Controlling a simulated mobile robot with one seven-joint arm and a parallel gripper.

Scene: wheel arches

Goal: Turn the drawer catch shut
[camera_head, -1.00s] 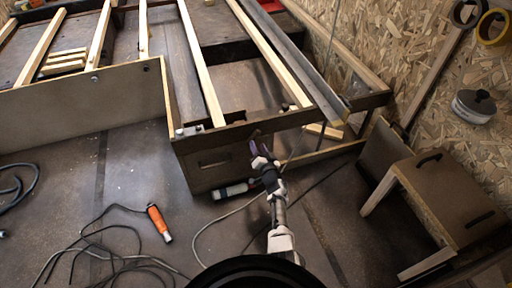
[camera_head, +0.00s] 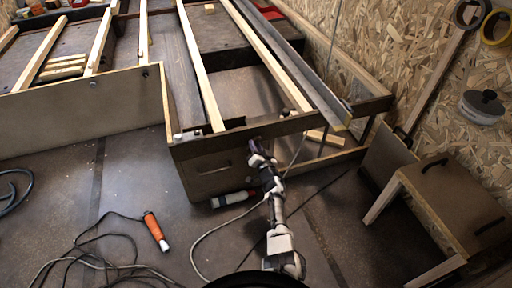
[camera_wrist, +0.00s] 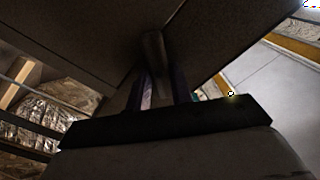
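The brown drawer (camera_head: 213,174), with a slot-shaped pull in its front, sits under the near corner of the wooden bed frame. My gripper (camera_head: 256,146) is up against the rail at the drawer's upper right corner and hides the catch in the head view. In the wrist view the catch (camera_wrist: 153,48) is a dark, rounded bar. It points down between the two purplish fingers of my gripper (camera_wrist: 160,95). The fingers stand apart on either side of it. Shadow hides whether they touch it.
A white and red canister (camera_head: 232,199) lies on the floor below the drawer. An orange-handled tool (camera_head: 155,231) and cables lie at the left. A wooden stool-like piece (camera_head: 450,200) stands at the right. A long bar (camera_head: 318,85) runs along the frame above.

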